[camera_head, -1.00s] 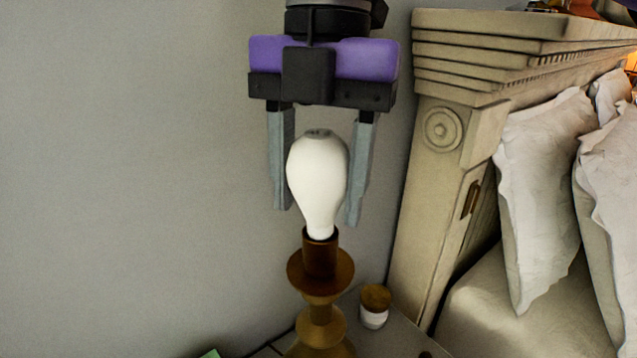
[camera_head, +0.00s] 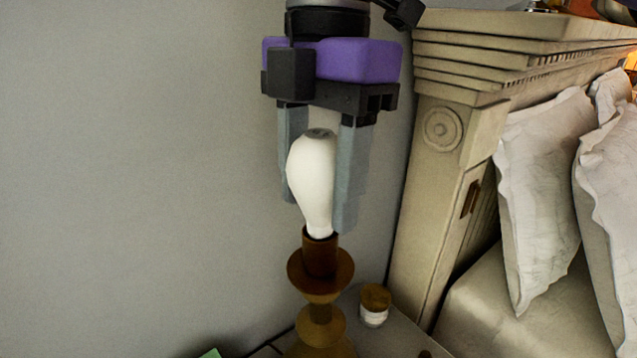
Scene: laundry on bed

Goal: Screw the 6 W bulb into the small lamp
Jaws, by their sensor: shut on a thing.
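The white bulb (camera_head: 313,178) stands upright with its narrow end down in the brown socket of the small lamp (camera_head: 320,273). Its lower end is hidden inside the socket rim. My gripper (camera_head: 319,210) points straight down over the lamp. Its two grey fingers are shut on the bulb, one on each side, and the right finger covers part of the bulb's right side. No wattage marking is readable on the bulb.
The lamp stands on a nightstand (camera_head: 398,338) beside a small jar with a brown lid (camera_head: 375,297). A carved headboard (camera_head: 440,150) rises close on the right, with pillows (camera_head: 545,190) beyond it. The grey wall leaves free room on the left.

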